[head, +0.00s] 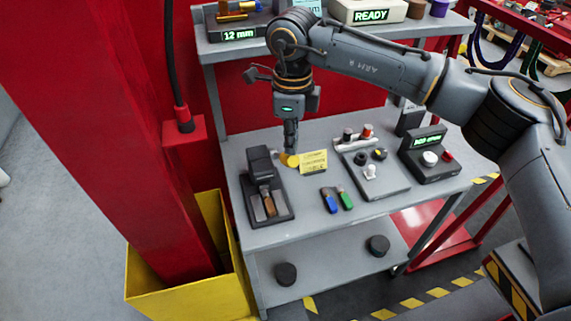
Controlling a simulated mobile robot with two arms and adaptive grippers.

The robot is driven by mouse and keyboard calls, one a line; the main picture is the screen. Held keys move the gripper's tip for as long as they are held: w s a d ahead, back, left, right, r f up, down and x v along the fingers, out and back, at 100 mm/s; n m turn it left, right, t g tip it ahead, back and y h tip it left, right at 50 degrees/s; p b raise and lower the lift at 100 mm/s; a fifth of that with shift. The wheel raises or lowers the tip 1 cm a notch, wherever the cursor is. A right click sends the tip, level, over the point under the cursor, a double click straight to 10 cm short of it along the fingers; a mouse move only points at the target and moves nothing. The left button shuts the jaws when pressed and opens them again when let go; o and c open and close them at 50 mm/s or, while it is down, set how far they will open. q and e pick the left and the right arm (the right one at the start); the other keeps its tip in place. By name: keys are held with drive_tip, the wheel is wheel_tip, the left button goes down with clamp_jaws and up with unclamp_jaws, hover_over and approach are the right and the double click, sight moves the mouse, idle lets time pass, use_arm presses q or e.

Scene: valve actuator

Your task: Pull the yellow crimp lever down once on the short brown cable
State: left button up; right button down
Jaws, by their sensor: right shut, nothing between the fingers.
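A dark crimp press (257,165) stands at the left end of the grey bench. The short brown cable (269,204) lies in its lower front part. The round yellow end of the crimp lever (290,160) shows just right of the press; the rest of the lever is hard to make out. My right gripper (290,147) points straight down, shut and empty, with its fingertips right at the yellow end. I cannot tell whether they touch it. My left gripper is out of view.
A yellow note (313,162) lies right of the lever. Blue and green pieces (336,200) lie in front. A grey plate with knobs (370,175) and a button box (430,155) stand further right. A red post (110,130) rises at the left.

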drive_tip(key=shift+f+b, duration=4.8)
drive_tip(key=shift+f, duration=1.35)
drive_tip(key=shift+r+p, duration=3.35)
drive_tip(key=shift+r, duration=3.35)
